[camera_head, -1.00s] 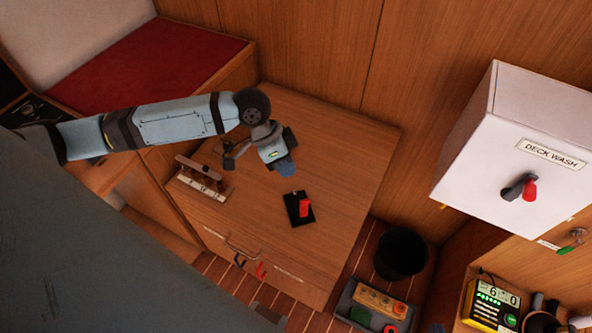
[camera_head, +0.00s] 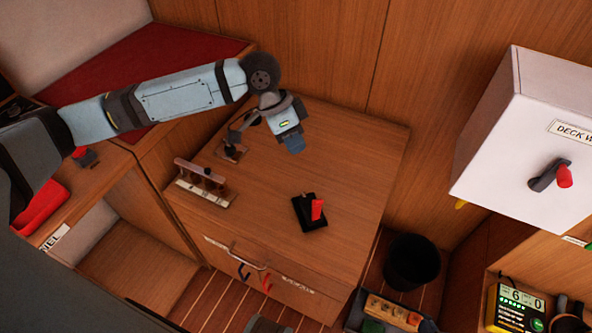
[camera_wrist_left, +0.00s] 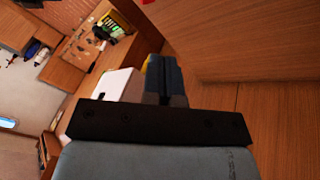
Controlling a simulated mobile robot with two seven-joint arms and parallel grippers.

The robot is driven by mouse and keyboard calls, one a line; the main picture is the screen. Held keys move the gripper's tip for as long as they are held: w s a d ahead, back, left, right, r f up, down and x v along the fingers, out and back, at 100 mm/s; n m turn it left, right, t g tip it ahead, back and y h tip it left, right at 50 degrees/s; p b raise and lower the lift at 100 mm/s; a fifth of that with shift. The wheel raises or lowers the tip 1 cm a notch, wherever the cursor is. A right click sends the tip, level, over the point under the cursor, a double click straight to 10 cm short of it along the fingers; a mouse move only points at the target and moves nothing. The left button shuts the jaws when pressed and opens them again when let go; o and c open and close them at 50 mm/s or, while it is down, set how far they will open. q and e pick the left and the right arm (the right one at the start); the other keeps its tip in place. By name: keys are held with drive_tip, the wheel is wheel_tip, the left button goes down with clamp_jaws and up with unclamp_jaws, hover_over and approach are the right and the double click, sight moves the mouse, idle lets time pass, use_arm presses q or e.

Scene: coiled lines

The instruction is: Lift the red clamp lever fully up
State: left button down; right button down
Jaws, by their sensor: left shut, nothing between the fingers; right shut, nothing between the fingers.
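The red clamp lever (camera_head: 317,209) sits on a small black base (camera_head: 304,219) on the wooden cabinet top, near its front right part. It appears tilted up from the base, but its exact angle is hard to tell. My left gripper (camera_head: 293,145) hangs above the cabinet top, behind the lever and a little to its left, apart from it. Its blue-grey fingers are shut with nothing between them. They also show close together in the left wrist view (camera_wrist_left: 165,80), where the lever is not seen. My right gripper is not recognisable in these views.
A rack with several pegs (camera_head: 202,183) stands at the cabinet top's left edge. A white DECK WASH box (camera_head: 510,130) with a red-tipped handle (camera_head: 552,175) is on the right. A black bin (camera_head: 412,262) stands on the floor. The cabinet top's right side is clear.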

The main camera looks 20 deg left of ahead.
use_arm(q)
approach(320, 199)
wheel_tip(320, 199, down, 3)
drive_tip(key=w, duration=0.2)
drive_tip(key=shift+s+d+f+b, duration=0.45)
drive_tip(key=shift+s+d+f, duration=0.4)
drive_tip(key=shift+d+f, duration=0.25)
drive_tip(key=shift+s+d+f, duration=0.2)
drive_tip(key=shift+s+f, duration=0.05)
drive_tip(key=shift+f, duration=0.1)
